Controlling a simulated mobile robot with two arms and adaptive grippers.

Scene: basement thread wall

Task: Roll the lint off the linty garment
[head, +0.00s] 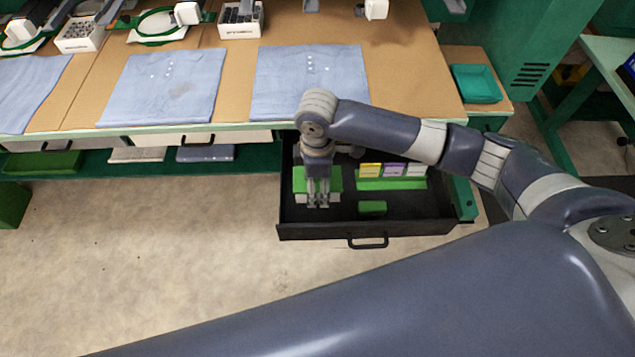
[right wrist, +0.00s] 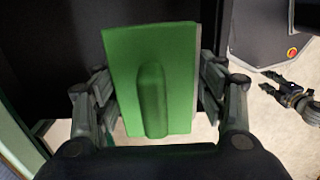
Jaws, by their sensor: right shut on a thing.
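The middle blue garment (head: 160,85) lies flat on the workbench, with a greyish patch of what looks like lint near its centre right. A cleaner-looking blue garment (head: 310,80) lies to its right. My right gripper (head: 318,205) is low in the open black drawer (head: 335,230). It is shut on a green flat tool with a raised ridge handle (right wrist: 152,90), which fills the space between its fingers in the right wrist view. Whether the tool still touches the drawer floor I cannot tell. What seems to be my left gripper (right wrist: 285,92) shows at the right edge there, fingers apart and empty.
The drawer also holds a green rack with yellow, purple and white packs (head: 392,172) and a small green block (head: 373,208). A green tray (head: 476,84) sits at the bench's right end. White boxes (head: 241,20) and embroidery hoops line the back.

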